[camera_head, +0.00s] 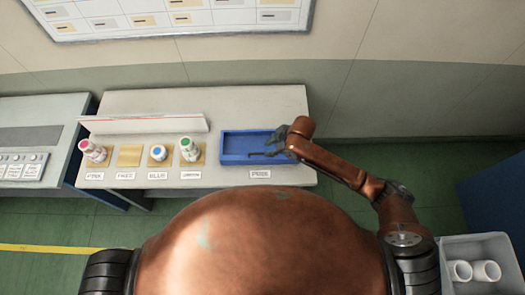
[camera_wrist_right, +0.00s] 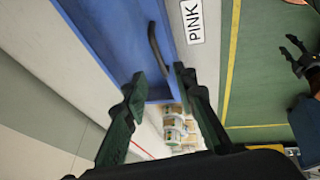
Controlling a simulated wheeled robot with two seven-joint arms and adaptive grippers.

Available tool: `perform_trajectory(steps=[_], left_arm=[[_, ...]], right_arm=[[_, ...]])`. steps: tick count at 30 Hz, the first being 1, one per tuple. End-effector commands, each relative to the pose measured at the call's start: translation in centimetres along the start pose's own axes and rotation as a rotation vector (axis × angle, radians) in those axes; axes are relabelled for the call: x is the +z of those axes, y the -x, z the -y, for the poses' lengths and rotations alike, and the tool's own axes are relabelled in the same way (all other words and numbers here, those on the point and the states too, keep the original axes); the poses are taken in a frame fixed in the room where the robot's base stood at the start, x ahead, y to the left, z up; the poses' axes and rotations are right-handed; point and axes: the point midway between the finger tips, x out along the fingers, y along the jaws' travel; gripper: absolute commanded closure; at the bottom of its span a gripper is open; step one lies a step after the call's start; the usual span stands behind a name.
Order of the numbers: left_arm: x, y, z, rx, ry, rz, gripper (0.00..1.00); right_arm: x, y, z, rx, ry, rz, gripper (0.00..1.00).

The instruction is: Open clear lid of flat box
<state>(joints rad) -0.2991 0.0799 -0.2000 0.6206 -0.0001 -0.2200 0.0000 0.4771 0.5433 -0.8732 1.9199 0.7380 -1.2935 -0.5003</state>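A flat blue box (camera_head: 232,147) lies on the right part of the grey table. A dark curved bar (camera_head: 262,154) shows inside its outline; in the right wrist view the bar (camera_wrist_right: 158,48) is near the long side by the label. I cannot make out a clear lid surface over the box. My right gripper (camera_head: 277,139) is over the box's right end. In the right wrist view its two fingers (camera_wrist_right: 158,80) are apart, with nothing between them, and the bar is beyond the tips. A dark gripper, apparently my left (camera_wrist_right: 297,55), shows at that view's right edge with fingers spread.
A grey bin (camera_head: 485,243) with white rolls is at lower right. The table behind the box is clear.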

Motion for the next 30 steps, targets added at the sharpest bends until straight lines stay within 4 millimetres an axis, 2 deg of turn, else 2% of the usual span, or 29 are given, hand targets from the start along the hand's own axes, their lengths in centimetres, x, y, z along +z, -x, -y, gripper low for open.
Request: perform_trajectory(steps=[5, 12, 18, 30], left_arm=[[0.0, 0.2, 0.0, 0.000, 0.000, 0.001, 0.60], [0.0, 0.7, 0.0, 0.000, 0.000, 0.001, 0.60], [0.0, 0.8, 0.0, 0.000, 0.000, 0.001, 0.60], [0.0, 0.9, 0.0, 0.000, 0.000, 0.002, 0.60]], right_arm=[[-0.1, -0.9, -0.2, -0.011, 0.028, 0.008, 0.74], [-0.1, -4.7, -0.1, -0.010, 0.025, 0.007, 0.74], [-0.1, -7.0, -0.2, -0.008, 0.026, 0.007, 0.74], [-0.1, -7.7, -0.2, -0.007, 0.027, 0.006, 0.76]])
